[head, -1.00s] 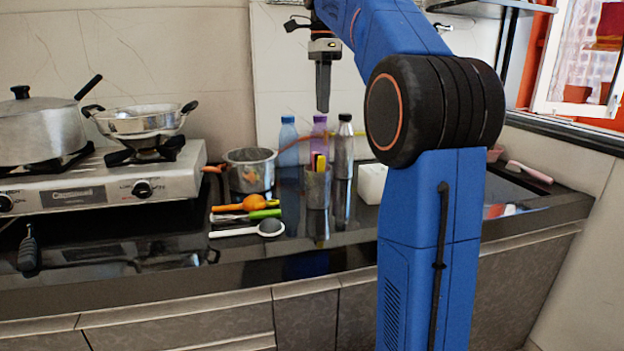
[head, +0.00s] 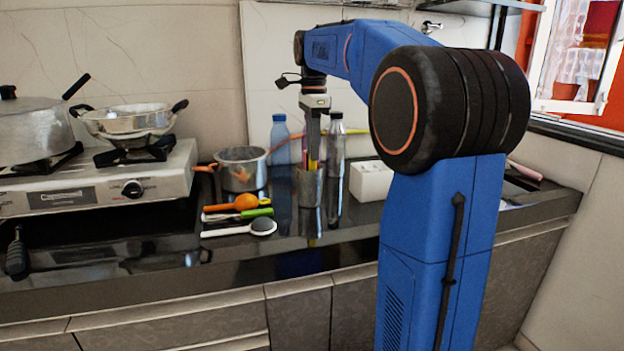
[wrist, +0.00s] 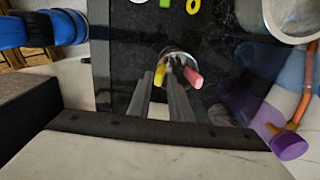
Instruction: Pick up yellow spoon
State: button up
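The yellow spoon stands in a metal cup (head: 309,188); only its upper end (wrist: 159,74) shows clearly in the wrist view, with a sliver (head: 313,165) in the head view. A pinkish-red handle (wrist: 193,78) stands beside it in the same cup, whose rim (wrist: 176,54) shows in the wrist view. My gripper (head: 313,150) points down just above the cup. In the wrist view, its two fingers (wrist: 160,78) are apart, and the yellow end appears between their tips. I cannot tell whether they touch it. The spoon's lower part is hidden.
A blue bottle (head: 280,142) and a dark-capped bottle (head: 335,165) stand close to the cup. A purple cap (wrist: 289,146) shows in the wrist view. A white box (head: 371,181) is right; a pot (head: 241,172) and orange, green and white utensils (head: 262,226) are left.

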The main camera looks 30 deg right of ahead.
jog(key=shift+f, duration=1.5)
grip_shut()
